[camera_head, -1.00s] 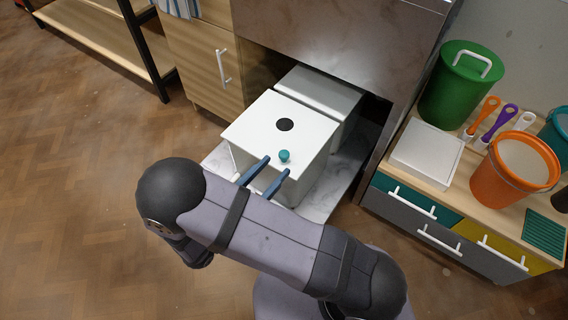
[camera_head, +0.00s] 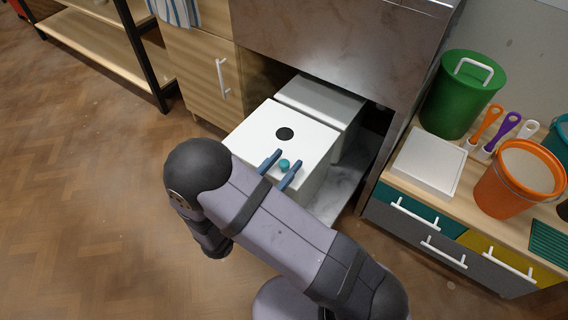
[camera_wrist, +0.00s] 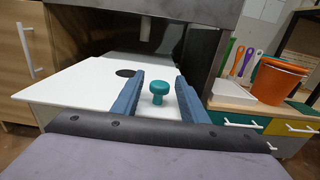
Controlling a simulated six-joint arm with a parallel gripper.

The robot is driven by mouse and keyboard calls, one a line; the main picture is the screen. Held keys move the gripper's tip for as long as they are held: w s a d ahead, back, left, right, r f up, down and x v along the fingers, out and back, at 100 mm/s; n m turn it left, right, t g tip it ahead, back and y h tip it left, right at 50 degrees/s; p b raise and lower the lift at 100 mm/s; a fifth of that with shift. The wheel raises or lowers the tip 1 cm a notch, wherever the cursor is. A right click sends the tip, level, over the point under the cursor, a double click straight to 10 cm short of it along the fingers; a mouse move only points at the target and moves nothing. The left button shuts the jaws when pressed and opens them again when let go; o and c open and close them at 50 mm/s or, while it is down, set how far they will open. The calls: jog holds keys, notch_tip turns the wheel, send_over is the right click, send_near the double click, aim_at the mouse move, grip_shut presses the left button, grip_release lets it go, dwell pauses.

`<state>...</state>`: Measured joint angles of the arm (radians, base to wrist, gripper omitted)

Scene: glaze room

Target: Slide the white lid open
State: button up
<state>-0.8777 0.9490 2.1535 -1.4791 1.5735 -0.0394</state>
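The white lid (camera_head: 268,132) lies flat on a white box that stands in a low recess under a metal unit. The lid has a dark round hole (camera_head: 285,134) and a small teal knob (camera_head: 284,164) near its front edge. In the wrist view the knob (camera_wrist: 158,88) stands up from the lid (camera_wrist: 85,82). My gripper (camera_head: 285,162) is open, with one blue finger on each side of the knob. In the wrist view my gripper (camera_wrist: 158,92) shows gaps between both fingers and the knob.
A lighter grey-white block (camera_head: 325,100) sits behind the lid, under the metal unit (camera_head: 330,40). A wooden cabinet (camera_head: 205,70) stands to the left. A counter on the right holds a green bin (camera_head: 462,95), an orange bucket (camera_head: 518,180) and a white slab (camera_head: 430,160).

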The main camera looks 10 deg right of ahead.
aim_at(294, 158)
jog(key=shift+w+d, duration=0.1)
jog(key=shift+d, duration=0.05)
jog(key=shift+c, duration=0.4)
grip_shut()
jog(key=shift+p+x, duration=0.55)
jog(key=shift+x, duration=1.8)
jog(key=shift+o, duration=0.4)
grip_release()
